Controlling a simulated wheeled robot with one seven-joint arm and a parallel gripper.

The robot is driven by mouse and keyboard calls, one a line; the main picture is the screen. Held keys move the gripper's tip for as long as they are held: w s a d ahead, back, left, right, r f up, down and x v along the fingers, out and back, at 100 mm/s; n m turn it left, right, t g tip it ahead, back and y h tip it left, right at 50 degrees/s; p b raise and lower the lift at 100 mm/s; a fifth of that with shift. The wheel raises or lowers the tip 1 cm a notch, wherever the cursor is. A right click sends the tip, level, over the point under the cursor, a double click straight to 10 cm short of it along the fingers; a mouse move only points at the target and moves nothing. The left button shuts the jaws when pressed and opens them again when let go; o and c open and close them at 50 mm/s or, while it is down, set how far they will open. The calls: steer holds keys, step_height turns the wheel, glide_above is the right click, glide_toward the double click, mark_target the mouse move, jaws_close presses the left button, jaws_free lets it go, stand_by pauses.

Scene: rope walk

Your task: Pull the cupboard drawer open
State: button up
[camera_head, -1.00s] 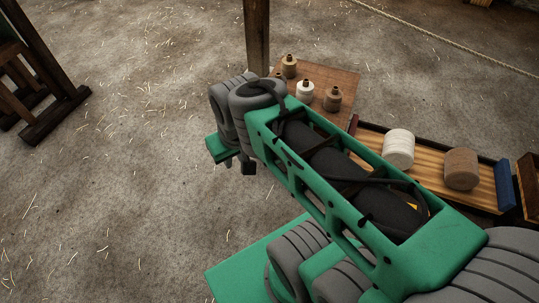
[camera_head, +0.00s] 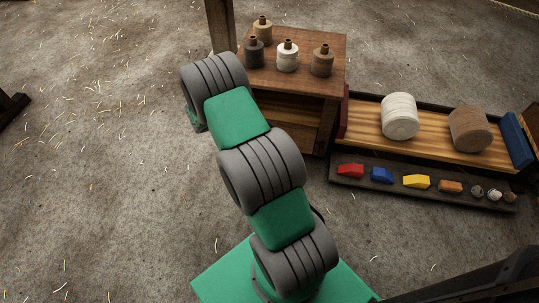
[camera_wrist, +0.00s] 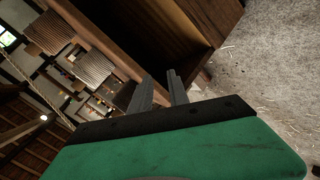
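The wooden cupboard (camera_head: 333,106) stands at upper centre in the head view, with several small bottles on its top. Its front shows a dark gap under the top and lighter wood below, partly covered by my arm. I cannot tell the drawer's front or handle apart. In the wrist view the cupboard (camera_wrist: 215,14) fills the upper middle, tilted, with a dark opening facing me. My gripper (camera_wrist: 160,85) shows there with its two grey fingers apart and nothing seen between them. The fingertips appear before the opening; I see no clear contact. In the head view my arm hides the gripper.
A wooden tray (camera_head: 437,147) with a white spool (camera_head: 399,116) and a brown spool (camera_head: 469,129) lies right of the cupboard. A dark ledge (camera_head: 345,181) before it holds several coloured blocks and stones. A post (camera_head: 221,28) stands at the cupboard's left.

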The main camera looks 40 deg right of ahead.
steer(key=s+d+f+n+t+h+b, duration=0.15)
steer(key=f+b, duration=0.25)
steer(key=f, duration=0.7)
steer(key=s+d+f+n+t+b, duration=0.1)
steer(key=s+d+f+n+b, duration=0.2)
steer(key=f, duration=0.7)
steer(key=s+d+f+n+t+h+b, duration=0.15)
steer(key=f+b, duration=0.25)
steer(key=f, duration=0.7)
steer(key=shift+n+g, duration=0.4)
steer(key=b+x, duration=0.2)
steer(key=x, duration=0.5)
steer(key=shift+d+r+b, duration=0.1)
steer(key=shift+d+b, duration=0.15)
steer(key=shift+b, duration=0.1)
steer(key=shift+c, duration=0.2)
jaws_close()
